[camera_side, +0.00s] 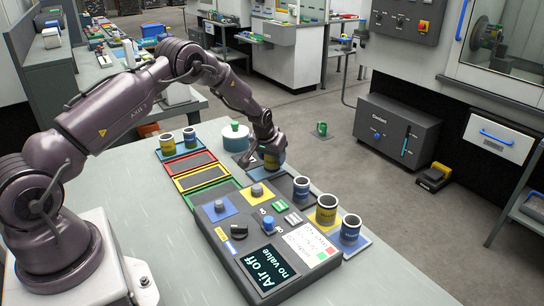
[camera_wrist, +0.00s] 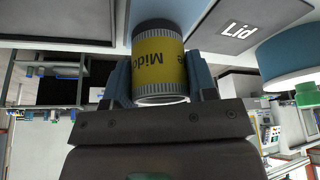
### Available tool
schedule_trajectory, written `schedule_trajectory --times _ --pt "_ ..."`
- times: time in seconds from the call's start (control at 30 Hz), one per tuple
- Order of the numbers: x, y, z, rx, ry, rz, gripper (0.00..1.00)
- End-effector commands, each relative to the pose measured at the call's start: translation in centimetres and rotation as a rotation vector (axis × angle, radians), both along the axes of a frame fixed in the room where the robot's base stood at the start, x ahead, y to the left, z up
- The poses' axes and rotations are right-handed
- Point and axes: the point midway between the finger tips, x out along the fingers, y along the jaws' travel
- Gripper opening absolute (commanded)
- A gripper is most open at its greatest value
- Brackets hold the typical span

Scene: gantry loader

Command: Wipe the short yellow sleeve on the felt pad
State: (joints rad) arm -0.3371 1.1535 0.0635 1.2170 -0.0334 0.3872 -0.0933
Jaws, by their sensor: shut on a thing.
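My gripper (camera_side: 268,150) is shut on a short sleeve with a yellow label band (camera_wrist: 160,62). In the wrist view the jaws stand on both sides of the sleeve, and its lettering, partly hidden, reads upside down, starting "Mid". In the side view the held sleeve (camera_side: 272,162) is low over the far end of the bench, just beyond the control panel. I cannot tell whether it touches the surface below. A dark grey flat patch (camera_side: 243,160) lies beside it, partly behind my gripper; I cannot tell for sure whether this is the felt pad.
A white and teal drum (camera_side: 236,135) stands close behind my gripper. Two sleeves stand on a blue tray (camera_side: 172,154) at left, near red, yellow and green framed trays (camera_side: 203,180). Several cups (camera_side: 326,208) line the control panel's (camera_side: 230,240) right side. The bench's (camera_side: 130,195) left part is clear.

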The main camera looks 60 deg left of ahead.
Motion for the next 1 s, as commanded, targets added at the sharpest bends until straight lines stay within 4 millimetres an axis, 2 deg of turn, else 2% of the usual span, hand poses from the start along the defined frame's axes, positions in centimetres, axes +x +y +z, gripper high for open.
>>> schedule_trajectory --times 0.5,1.0 --pt "0.2 0.1 4.4 0.004 -0.008 0.000 0.19" --pt "0.2 0.1 4.9 0.004 -0.007 0.000 0.19"
